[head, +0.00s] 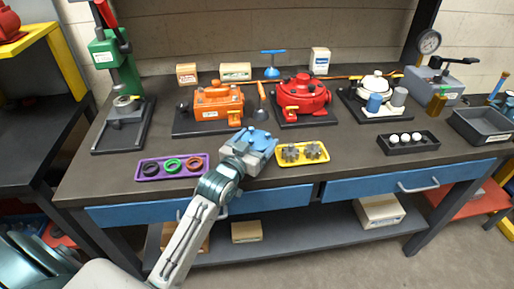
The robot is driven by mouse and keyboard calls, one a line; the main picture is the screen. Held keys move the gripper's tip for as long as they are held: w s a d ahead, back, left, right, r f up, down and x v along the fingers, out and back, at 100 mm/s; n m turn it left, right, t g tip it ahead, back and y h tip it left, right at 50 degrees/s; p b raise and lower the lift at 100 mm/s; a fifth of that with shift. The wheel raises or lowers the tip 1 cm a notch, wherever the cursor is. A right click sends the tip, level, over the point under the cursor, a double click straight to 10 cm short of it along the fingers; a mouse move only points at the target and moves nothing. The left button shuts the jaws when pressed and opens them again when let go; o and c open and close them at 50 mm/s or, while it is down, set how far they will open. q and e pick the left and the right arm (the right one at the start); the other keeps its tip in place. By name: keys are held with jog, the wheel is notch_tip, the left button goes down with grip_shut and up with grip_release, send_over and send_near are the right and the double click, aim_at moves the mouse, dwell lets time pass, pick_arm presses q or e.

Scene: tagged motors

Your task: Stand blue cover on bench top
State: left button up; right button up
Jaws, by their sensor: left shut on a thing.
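My left gripper (248,151) reaches over the front middle of the bench top (345,149), its arm coming up from below. It is shut on the blue cover (261,138), which shows at the far end of the gripper. Part of the cover and the fingertips are hidden by the gripper body. I cannot tell whether the cover touches the bench. My right gripper is not in view.
Behind stand an orange motor (216,99), a red motor (303,93) and a white-topped motor (374,82). A purple tray (196,173) is left of the gripper, a yellow tray (288,162) right. A black tray (424,149) holds white balls. Bare bench lies between.

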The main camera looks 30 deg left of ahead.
pick_arm(q)
jog(key=shift+w+d+f, duration=0.1)
jog(key=shift+w+f, duration=0.05)
jog(key=shift+f+p, duration=0.35)
jog(key=shift+f, duration=1.25)
jog(key=shift+f, duration=0.1)
jog(key=o, duration=1.1)
